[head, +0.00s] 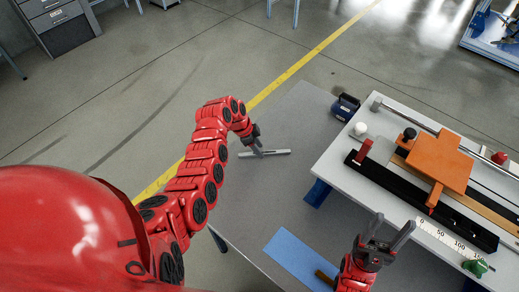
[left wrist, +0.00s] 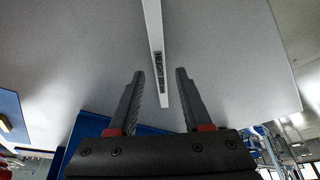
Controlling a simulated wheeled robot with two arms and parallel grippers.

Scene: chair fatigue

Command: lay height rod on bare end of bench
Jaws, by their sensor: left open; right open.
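The height rod (head: 279,152) is a slim light-grey bar on the far part of the grey bench (head: 295,112). It appears to lie flat on the bare surface. My left gripper (head: 257,151) is at the rod near its middle, fingers pointing down at the bench. In the left wrist view the rod (left wrist: 153,25), with a dark "HEIGHT ROD" label, runs between the two spread fingers (left wrist: 160,88), with gaps on both sides. My right gripper (head: 391,228) is open and empty above the near part of the bench, beside the white plate.
A white plate (head: 345,150) at the right carries an orange block (head: 440,160), dark rails and a scale. A dark blue box (head: 345,107) stands by its far left corner. A blue mat (head: 290,255) lies near the front. Bench around the rod is clear.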

